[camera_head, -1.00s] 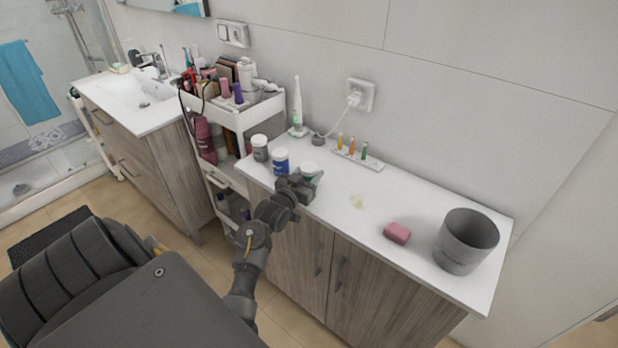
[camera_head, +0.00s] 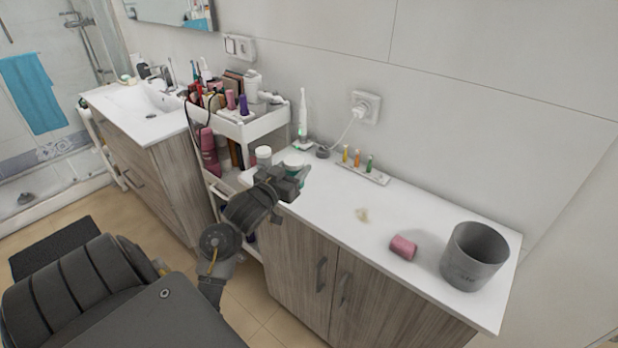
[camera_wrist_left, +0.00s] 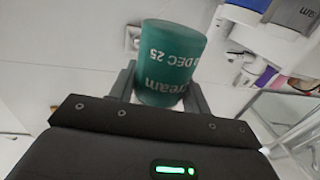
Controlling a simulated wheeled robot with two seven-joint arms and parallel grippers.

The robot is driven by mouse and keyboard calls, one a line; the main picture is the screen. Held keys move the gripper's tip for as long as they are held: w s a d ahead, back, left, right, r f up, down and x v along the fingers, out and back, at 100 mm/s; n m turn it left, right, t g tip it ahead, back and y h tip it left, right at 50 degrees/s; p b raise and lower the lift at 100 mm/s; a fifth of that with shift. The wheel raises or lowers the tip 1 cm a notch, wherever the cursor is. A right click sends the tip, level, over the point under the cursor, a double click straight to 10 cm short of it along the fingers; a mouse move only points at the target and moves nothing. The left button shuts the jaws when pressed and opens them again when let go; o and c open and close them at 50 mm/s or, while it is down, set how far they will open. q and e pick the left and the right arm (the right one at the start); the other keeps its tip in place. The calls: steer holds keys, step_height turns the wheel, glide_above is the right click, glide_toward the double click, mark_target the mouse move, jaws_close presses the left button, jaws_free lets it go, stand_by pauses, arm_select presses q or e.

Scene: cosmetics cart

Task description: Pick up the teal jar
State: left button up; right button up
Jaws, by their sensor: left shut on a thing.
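The teal jar (camera_wrist_left: 168,62), with printed white text on its side, is between the fingers of my left gripper (camera_wrist_left: 163,88) in the left wrist view. The gripper is shut on the jar. The gripper hides part of the jar in the head view, so any gap beneath it cannot be told. My right gripper is not in view.
A white-lidded jar (camera_head: 264,154) stands close to my left gripper. Small bottles on a tray (camera_head: 362,174), a pink cylinder (camera_head: 403,247) and a grey bin (camera_head: 474,256) are on the counter. A loaded cart (camera_head: 262,126) stands left.

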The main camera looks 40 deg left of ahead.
arm_select(q)
steer(key=s+r, duration=0.3)
steer(key=s, duration=0.4)
steer(key=shift+a, duration=0.4)
steer(key=shift+w+d, duration=0.1)
stand_by(0.6)
